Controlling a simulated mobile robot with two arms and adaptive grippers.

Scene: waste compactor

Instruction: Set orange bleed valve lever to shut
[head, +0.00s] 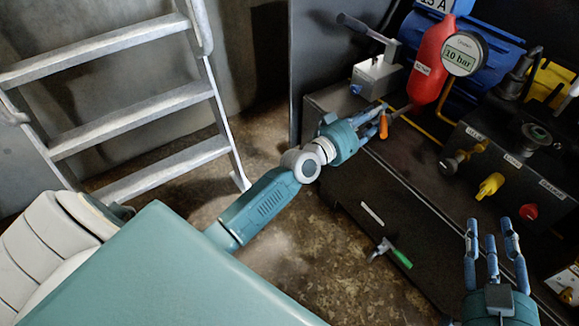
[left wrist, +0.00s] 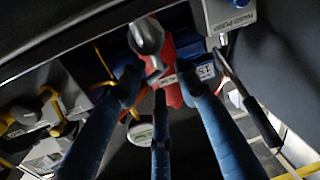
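The orange bleed valve lever (head: 383,124) hangs downward beside a thin pipe below the red cylinder (head: 430,62). My left gripper (head: 378,110) is at the lever in the head view, its fingers partly overlapping it; I cannot tell whether they touch. In the left wrist view, the fingers of this gripper (left wrist: 160,85) are spread with a gap between them, and the red cylinder (left wrist: 170,50) lies beyond. An orange part shows partly hidden behind a finger there. My right gripper (head: 492,240) is open and empty at the lower right.
The control box has a yellow knob (head: 490,185) and a red button (head: 528,212). A green-handled valve (head: 400,257) juts out low. A ladder (head: 130,108) stands left.

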